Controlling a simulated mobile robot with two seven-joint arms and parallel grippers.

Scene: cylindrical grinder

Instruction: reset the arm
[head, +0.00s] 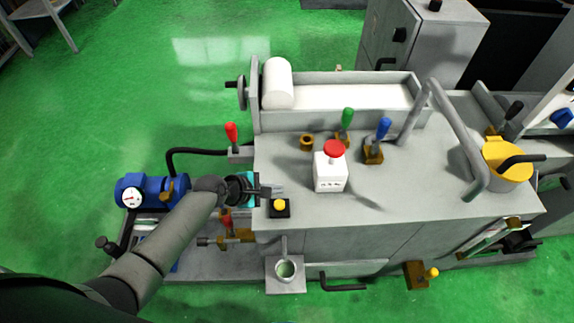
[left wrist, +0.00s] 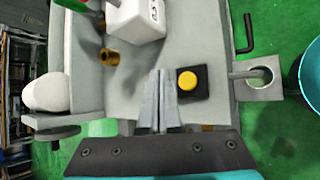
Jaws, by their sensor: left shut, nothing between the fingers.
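My left arm comes in from the lower left of the head view. Its gripper (head: 268,191) is at the left edge of the grinder's grey top (head: 400,200). In the left wrist view the two fingers (left wrist: 160,88) lie together with nothing between them. A yellow button on a black base (head: 280,207) sits just beside the fingertips, and it also shows in the left wrist view (left wrist: 188,82). I cannot tell whether the fingers touch the top. My right gripper is not in view.
A blue motor with a gauge (head: 150,190) is at the left. A bent grey pipe (head: 455,125) rises at the right.

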